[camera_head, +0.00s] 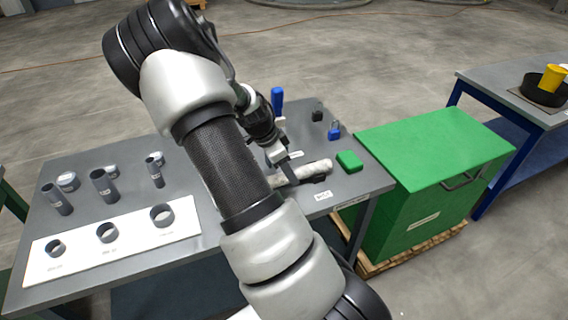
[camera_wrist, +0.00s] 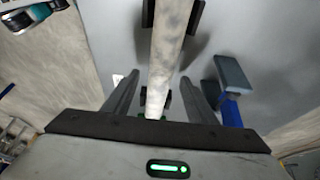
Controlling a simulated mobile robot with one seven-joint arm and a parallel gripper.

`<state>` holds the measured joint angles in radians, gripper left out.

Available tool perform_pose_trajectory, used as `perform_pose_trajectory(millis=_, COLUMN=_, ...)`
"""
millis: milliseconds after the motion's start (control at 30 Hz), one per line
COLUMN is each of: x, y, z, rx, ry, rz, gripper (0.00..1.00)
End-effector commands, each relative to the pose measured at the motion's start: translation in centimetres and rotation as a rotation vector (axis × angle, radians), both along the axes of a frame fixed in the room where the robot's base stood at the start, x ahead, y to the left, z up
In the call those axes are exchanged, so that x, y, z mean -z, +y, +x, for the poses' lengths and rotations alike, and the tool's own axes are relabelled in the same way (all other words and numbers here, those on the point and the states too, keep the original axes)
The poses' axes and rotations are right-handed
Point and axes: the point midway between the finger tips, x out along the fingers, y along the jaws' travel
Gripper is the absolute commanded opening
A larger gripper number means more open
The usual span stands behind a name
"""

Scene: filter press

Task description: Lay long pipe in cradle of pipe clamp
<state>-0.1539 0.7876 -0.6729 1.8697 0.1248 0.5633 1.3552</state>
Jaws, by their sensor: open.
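A long, mottled whitish pipe (camera_head: 312,170) lies on the right part of the grey table. In the wrist view the pipe (camera_wrist: 172,50) runs lengthwise between the fingers of my gripper (camera_wrist: 159,80). The fingers are open, with a gap on each side of the pipe. Dark upright pieces (camera_wrist: 194,16) flank the pipe at the top of the wrist view, with smaller ones nearer the fingers; I cannot tell whether they are the clamp's cradle. In the head view my gripper (camera_head: 284,163) is low over the pipe's left part and partly hides it. A blue upright handle (camera_head: 278,100) stands behind my wrist; its base is hidden.
A green block (camera_head: 349,161) and a small blue padlock-like item (camera_head: 334,132) sit right of the pipe. Several short grey tubes and a white board (camera_head: 130,243) with rings are on the left. A green chest (camera_head: 430,175) stands beside the table.

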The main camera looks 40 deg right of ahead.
Motion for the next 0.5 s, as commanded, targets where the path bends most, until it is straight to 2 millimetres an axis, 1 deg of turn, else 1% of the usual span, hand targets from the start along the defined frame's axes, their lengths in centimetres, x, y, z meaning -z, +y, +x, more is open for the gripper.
perform_pose_trajectory(millis=167, x=-1.9, y=0.8, z=0.3, rx=-0.003, ry=-0.004, rz=0.000, gripper=0.52)
perform_pose_trajectory(millis=267, x=-3.9, y=1.6, z=0.6, rx=-0.003, ry=-0.005, rz=0.000, gripper=0.52)
perform_pose_trajectory(millis=500, x=-9.5, y=3.8, z=1.1, rx=-0.005, ry=-0.006, rz=0.000, gripper=0.52)
